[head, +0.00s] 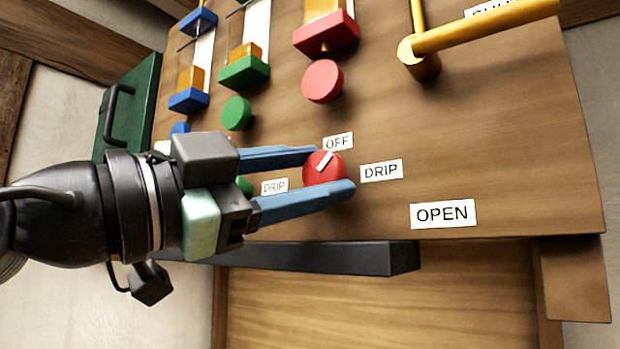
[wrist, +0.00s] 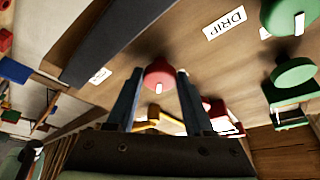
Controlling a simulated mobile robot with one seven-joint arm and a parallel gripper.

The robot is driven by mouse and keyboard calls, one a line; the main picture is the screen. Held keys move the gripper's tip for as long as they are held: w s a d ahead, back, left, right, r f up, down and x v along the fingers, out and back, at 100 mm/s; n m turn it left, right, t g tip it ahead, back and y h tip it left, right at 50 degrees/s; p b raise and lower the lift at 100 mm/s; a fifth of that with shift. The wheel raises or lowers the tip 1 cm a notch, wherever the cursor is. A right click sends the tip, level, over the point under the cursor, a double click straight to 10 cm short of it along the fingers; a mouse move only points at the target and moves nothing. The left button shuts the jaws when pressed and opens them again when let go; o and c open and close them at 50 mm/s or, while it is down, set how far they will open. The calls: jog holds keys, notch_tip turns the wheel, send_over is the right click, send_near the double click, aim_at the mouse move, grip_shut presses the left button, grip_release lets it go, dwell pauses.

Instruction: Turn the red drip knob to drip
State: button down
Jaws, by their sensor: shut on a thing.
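The red drip knob (head: 317,167) is on the wooden panel, with a white pointer mark on its face. The mark slants toward the upper right, between the OFF label (head: 338,141) above and the DRIP label (head: 381,170) to the right. My gripper (head: 330,170) comes in from the left, its two blue fingers on either side of the knob and shut on it. In the wrist view the red knob (wrist: 159,73) sits between the fingertips (wrist: 158,80). The fingers hide parts of the knob's edge.
Another red knob (head: 322,81) and a green knob (head: 236,113) are above. A yellow lever (head: 480,32) is at the upper right, and an OPEN label (head: 442,214) at the lower right. A dark ledge (head: 350,258) runs below the panel. A green box (head: 128,105) is at left.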

jog(key=m, duration=0.1)
jog(key=m+g+p, duration=0.1)
jog(key=m, duration=0.1)
jog(key=m+g, duration=0.1)
jog(key=m, duration=0.1)
jog(key=shift+r, duration=0.25)
jog(key=shift+a+m+g+y+p, duration=0.1)
jog(key=shift+m+g+y+p, duration=0.3)
jog(key=shift+m, duration=0.7)
jog(key=shift+m+g+y+p, duration=0.1)
jog(key=shift+m+y+p, duration=0.45)
jog(key=shift+m, duration=0.55)
jog(key=shift+c, duration=1.5)
grip_release()
jog(key=b+v, duration=0.3)
jog(key=v, duration=1)
jog(key=shift+w+f+b, duration=0.15)
jog(key=shift+b, duration=0.2)
